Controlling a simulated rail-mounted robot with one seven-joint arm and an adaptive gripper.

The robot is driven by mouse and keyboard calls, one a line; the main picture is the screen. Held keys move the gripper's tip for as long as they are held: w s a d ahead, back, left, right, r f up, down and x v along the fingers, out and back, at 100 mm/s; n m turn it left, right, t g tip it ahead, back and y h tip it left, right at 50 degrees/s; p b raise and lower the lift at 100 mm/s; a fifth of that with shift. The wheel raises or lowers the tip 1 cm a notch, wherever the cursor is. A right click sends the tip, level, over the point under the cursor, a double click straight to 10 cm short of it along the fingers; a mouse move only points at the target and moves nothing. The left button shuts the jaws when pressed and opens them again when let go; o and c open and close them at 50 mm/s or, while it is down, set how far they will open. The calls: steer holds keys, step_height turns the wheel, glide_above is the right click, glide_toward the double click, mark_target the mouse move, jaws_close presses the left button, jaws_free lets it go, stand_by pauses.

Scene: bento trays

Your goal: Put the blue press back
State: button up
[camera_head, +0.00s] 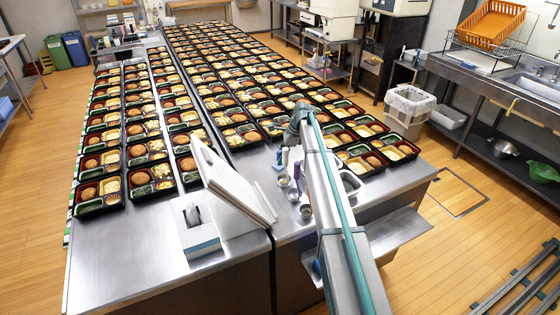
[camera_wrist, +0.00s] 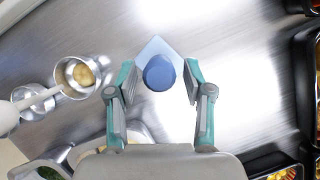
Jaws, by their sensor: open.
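The blue press shows in the wrist view as a round dark-blue knob (camera_wrist: 159,72) over a pale-blue square plate (camera_wrist: 156,46). It appears to stand on the bare steel counter (camera_wrist: 220,95). My gripper (camera_wrist: 160,78) is open, with one teal finger on each side of the knob and a gap on both sides. The press is not clearly visible in the head view, where my arm covers part of the counter.
Black bento trays (camera_wrist: 303,95) line the right edge. In the head view, a white board (camera_head: 228,182) leans left of my arm.

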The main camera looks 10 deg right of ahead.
steer(key=b+v, duration=0.2)
steer(key=v, duration=0.8)
steer(key=shift+b, duration=0.35)
steer(key=shift+f, duration=0.1)
